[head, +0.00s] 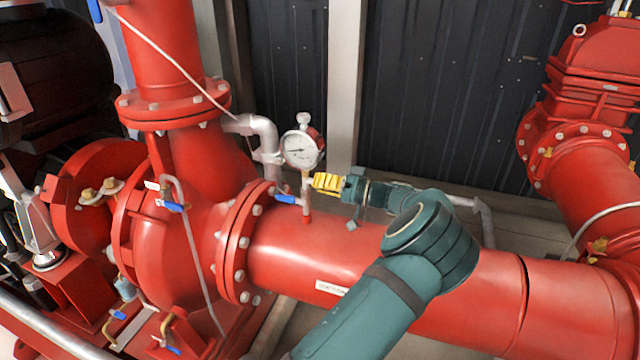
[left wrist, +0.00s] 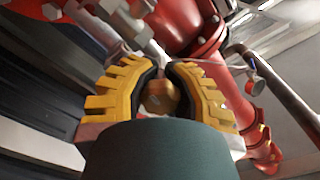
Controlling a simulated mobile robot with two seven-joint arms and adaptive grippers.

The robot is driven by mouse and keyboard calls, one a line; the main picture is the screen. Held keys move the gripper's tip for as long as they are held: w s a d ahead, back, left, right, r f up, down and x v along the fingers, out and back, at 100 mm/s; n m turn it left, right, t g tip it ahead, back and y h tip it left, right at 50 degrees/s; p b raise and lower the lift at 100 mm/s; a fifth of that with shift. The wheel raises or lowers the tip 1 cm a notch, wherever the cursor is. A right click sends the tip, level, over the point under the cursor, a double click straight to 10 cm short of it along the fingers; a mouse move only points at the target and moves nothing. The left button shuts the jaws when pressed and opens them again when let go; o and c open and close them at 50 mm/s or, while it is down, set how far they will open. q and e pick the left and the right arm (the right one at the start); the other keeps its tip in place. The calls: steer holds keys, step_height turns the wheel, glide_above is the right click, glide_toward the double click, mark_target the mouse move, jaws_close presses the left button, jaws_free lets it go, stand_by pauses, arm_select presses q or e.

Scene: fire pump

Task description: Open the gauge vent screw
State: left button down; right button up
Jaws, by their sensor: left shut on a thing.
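The pressure gauge (head: 300,150) has a white round dial and stands on a thin stem above the large red pipe (head: 400,270). My left gripper (head: 322,182), with yellow ribbed fingers, is just right of that stem, below the dial. In the left wrist view, the two yellow fingers (left wrist: 163,82) are shut on a small brass piece (left wrist: 158,98), which looks like the gauge vent screw. In the head view the fingers hide this piece. How far it is turned cannot be seen. My right gripper is not in view.
A blue-handled valve (head: 286,199) sits at the stem, left of my fingers. A grey pipe elbow (head: 262,130) stands behind the gauge. A flanged red pump casing (head: 180,240) is at left. A dark ribbed wall (head: 440,100) lies behind.

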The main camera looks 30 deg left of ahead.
arm_select(q)
steer(key=c, duration=1.2)
jaws_free()
steer(key=shift+d+f, duration=0.35)
steer(key=o, duration=0.5)
steer(key=shift+d+r, duration=0.2)
steer(key=shift+o, duration=0.2)
steer(key=shift+a, duration=0.25)
steer(key=v, duration=1.2)
steer(key=shift+s+f, duration=0.1)
